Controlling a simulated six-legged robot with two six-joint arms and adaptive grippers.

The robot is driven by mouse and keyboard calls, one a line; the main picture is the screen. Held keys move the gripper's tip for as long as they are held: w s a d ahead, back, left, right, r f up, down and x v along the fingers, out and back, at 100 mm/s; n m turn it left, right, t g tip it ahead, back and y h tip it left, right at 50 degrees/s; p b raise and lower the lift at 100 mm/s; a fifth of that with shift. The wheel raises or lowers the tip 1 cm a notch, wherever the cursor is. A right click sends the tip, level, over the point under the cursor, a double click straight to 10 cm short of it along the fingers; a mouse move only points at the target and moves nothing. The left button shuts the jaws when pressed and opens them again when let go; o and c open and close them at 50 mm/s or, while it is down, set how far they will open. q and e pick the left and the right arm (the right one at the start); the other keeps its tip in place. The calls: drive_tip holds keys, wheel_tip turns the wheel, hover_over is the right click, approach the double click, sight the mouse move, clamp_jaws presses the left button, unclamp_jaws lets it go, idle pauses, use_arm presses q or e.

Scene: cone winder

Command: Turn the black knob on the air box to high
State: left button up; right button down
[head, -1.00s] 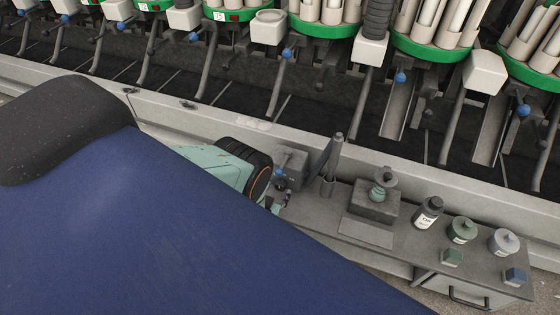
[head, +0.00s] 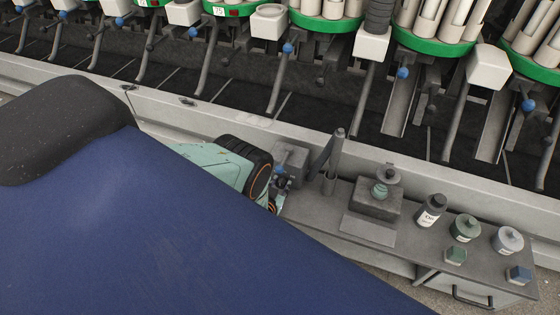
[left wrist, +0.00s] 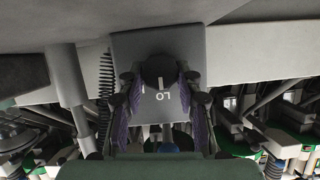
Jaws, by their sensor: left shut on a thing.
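The air box (head: 293,157) is a small grey box at the left end of the grey bench in the head view. It shows as a grey plate (left wrist: 202,45) in the left wrist view. The black knob (left wrist: 160,68) sits on that face, with white lettering beside it, partly hidden. My left gripper (left wrist: 160,82) has one finger on each side of the knob and is shut on it. In the head view my left gripper (head: 277,190) is at the front of the box, mostly hidden behind my own arm. My right gripper is not in view.
A dark upright post (head: 335,160) stands just right of the box. The winder's rail (head: 200,112) runs behind.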

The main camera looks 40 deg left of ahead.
use_arm(q)
drive_tip(key=c, duration=0.5)
drive_tip(key=shift+d, duration=0.1)
drive_tip(key=shift+d+m+y, duration=0.1)
drive_tip(key=shift+m+y, duration=0.6)
drive_tip(key=shift+m, duration=0.3)
drive_tip(key=shift+d+f+m+y, duration=0.15)
drive_tip(key=shift+m+y, duration=0.65)
drive_tip(key=shift+m, duration=0.5)
drive_tip(key=o, duration=1.1)
drive_tip(key=shift+o, duration=0.2)
